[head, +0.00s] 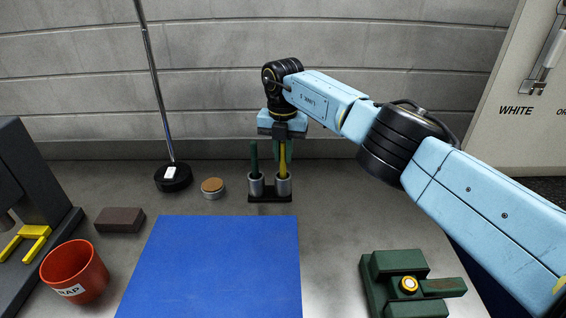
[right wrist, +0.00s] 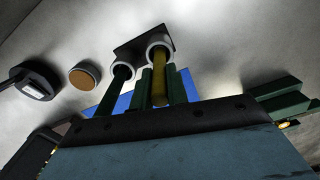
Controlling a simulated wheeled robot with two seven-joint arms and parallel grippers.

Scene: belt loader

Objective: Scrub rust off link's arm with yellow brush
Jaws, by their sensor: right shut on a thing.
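The yellow brush (head: 283,163) stands upright in the right cup of a dark double holder (head: 270,197). My right gripper (head: 283,148) is above the holder, pointing down, with its green fingers shut on the yellow brush's handle. In the right wrist view the yellow brush (right wrist: 159,90) runs between the fingers, its far end inside a cup ring. A green brush (head: 254,160) stands in the left cup. A green link (head: 395,292) lies at the front right, with a brownish rust patch on its arm (head: 443,286). My left gripper is not in view.
A blue mat (head: 215,265) covers the front middle. Left of it are a red scrap bin (head: 75,272), a brown block (head: 120,220) and a dark machine with a yellow fork (head: 25,242). A round tin (head: 212,187) and a pole on a black base (head: 173,178) stand behind.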

